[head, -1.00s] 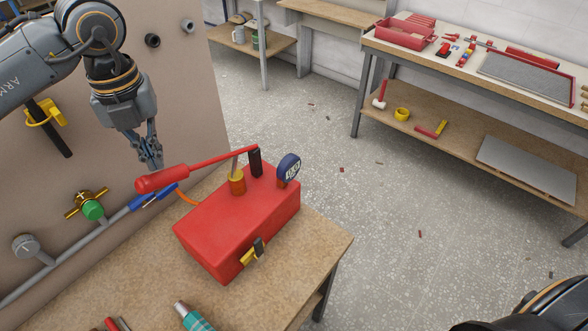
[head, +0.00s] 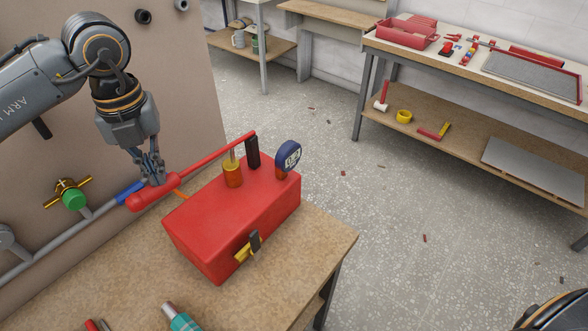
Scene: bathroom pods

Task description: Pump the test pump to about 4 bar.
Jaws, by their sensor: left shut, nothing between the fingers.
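The red test pump (head: 232,222) stands on the wooden bench. Its red lever slopes down from a black post to a thick red grip (head: 150,194) at the left. My left gripper (head: 155,180) is shut and empty, pointing down. Its fingertips are at the top of the grip and appear to touch it. A dark blue round gauge (head: 289,155) stands at the pump's back right corner; its digits are too small to read surely. A yellow-handled valve (head: 243,252) is on the pump's front. My right gripper is not in view.
A wall panel at the left carries a grey pipe and a green valve with yellow handles (head: 72,199). A teal-and-white item (head: 181,318) lies on the bench (head: 290,265) near the front. Another workbench with tools stands at the back right.

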